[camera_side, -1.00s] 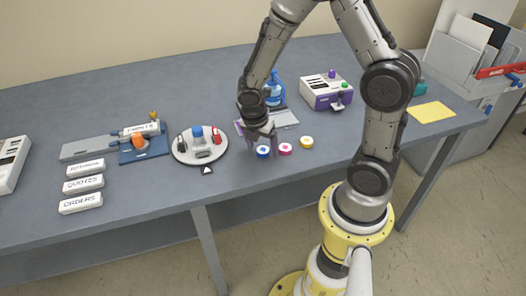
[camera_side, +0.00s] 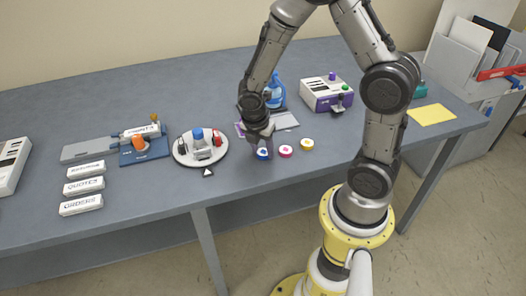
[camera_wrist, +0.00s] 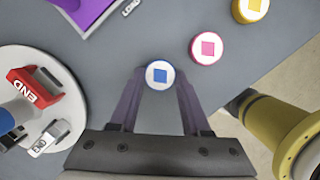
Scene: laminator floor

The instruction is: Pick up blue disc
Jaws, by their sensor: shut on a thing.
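The blue disc (camera_side: 263,153) is a small round piece with a white top and a blue square mark, near the front edge of the table. In the wrist view the blue disc (camera_wrist: 160,75) sits between the tips of my two purple-grey fingers. My gripper (camera_side: 263,150) is shut on it from above in the side view, and my gripper (camera_wrist: 160,82) also shows in the wrist view. The disc appears at table height; I cannot tell whether it touches the table. The fingers hide part of its sides.
A pink disc (camera_side: 286,151) and a yellow disc (camera_side: 307,144) lie just to the right. A round white turntable (camera_side: 183,157) with blue, red and grey pieces stands to the left. A purple-edged tray (camera_side: 287,121) lies behind. The table's front edge is close.

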